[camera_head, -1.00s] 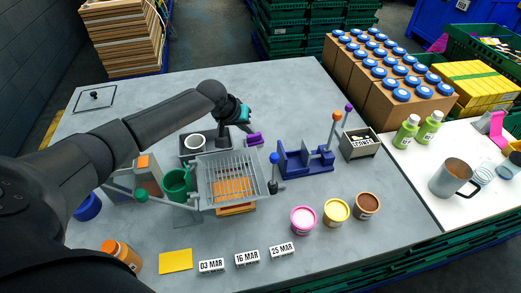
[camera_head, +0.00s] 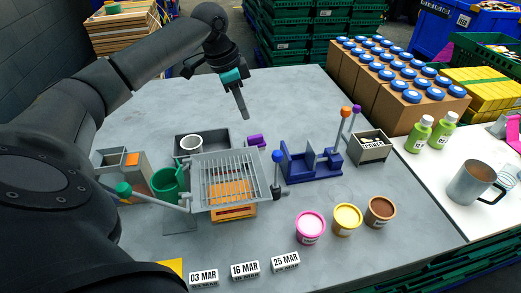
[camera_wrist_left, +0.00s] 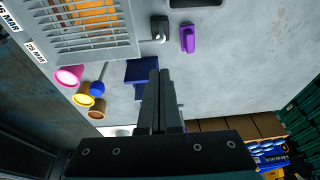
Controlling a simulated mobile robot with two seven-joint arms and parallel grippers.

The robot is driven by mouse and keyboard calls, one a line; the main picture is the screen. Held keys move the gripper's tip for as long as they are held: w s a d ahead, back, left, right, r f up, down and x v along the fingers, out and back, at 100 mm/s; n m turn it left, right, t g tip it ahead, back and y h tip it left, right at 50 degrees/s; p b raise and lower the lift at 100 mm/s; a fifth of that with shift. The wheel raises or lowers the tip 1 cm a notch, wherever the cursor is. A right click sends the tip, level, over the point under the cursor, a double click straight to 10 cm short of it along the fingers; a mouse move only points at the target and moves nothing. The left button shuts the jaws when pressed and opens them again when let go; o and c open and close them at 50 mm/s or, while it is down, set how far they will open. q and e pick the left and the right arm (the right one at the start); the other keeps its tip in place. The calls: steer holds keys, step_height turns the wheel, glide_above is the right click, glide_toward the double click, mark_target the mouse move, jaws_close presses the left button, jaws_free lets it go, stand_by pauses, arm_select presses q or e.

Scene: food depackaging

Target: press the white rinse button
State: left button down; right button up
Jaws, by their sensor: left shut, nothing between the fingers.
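My left gripper (camera_head: 244,116) is shut and empty. It hangs with its fingers pointing down above the grey table, beyond the purple block (camera_head: 256,140). In the left wrist view its two fingers (camera_wrist_left: 161,75) lie together. A white round cup-like thing (camera_head: 184,146) with a dark inside stands in a dark tray (camera_head: 218,137), left of the gripper and apart from it. I cannot make out a button marked as rinse in either view. My right gripper is not in view.
A grey grate (camera_head: 256,171) sits nearer me, with a green cup (camera_head: 164,182) at its left. A blue fixture (camera_head: 312,166) with upright levers stands to the right. Pink (camera_head: 310,224), yellow (camera_head: 346,217) and brown tubs stand in front. The far table (camera_head: 290,88) is clear.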

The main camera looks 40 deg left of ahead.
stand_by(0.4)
arm_select(q)
steer(key=x, duration=0.4)
steer(key=b+x, duration=0.1)
steer(key=x, duration=0.7)
steer(key=shift+s+a+f+b, duration=0.25)
steer(key=shift+f+b, duration=0.1)
steer(key=shift+f, duration=0.65)
steer(key=shift+f, duration=0.1)
